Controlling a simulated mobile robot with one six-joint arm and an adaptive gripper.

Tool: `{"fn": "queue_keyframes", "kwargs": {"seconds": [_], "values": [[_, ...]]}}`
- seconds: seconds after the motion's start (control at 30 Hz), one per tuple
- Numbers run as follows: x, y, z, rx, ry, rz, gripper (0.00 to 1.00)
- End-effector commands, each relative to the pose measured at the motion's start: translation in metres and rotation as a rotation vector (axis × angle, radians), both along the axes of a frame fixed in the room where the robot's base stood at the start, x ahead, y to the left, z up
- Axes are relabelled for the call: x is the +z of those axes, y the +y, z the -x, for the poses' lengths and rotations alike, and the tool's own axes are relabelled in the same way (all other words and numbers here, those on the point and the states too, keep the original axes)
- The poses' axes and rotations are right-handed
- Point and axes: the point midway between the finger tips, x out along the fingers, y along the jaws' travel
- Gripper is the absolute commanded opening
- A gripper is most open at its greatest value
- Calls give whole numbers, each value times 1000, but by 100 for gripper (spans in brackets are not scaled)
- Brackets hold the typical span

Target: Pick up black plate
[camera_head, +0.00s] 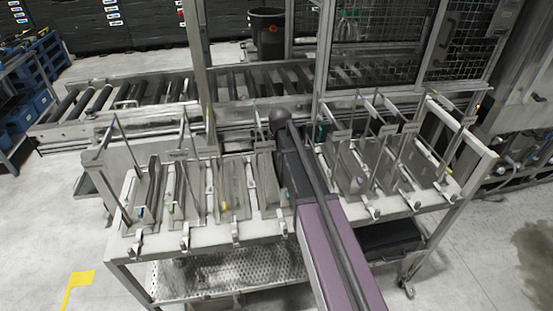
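A flat, dark black piece (390,238) lies under the right half of the workbench, partly hidden by the tabletop and my arm; I cannot tell whether it is the black plate. Several grey metal plates stand tilted in slots on the bench, such as one at the left (147,193) and one at the right (396,160). No other clearly black plate shows among them. My purple and dark arm reaches up over the middle of the bench and hides part of it. My gripper's fingers cannot be made out.
The pale workbench (190,238) has thin upright rods and small clamps along its front edge. Below it is a perforated shelf (225,273). A roller conveyor (95,97) and mesh fence (385,50) stand behind.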

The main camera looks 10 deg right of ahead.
Motion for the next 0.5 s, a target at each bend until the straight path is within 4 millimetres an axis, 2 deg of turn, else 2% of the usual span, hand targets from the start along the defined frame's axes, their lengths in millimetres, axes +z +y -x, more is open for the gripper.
{"fn": "queue_keyframes", "kwargs": {"seconds": [0.5], "values": [[-4,0,0,0,0,0,54]]}}
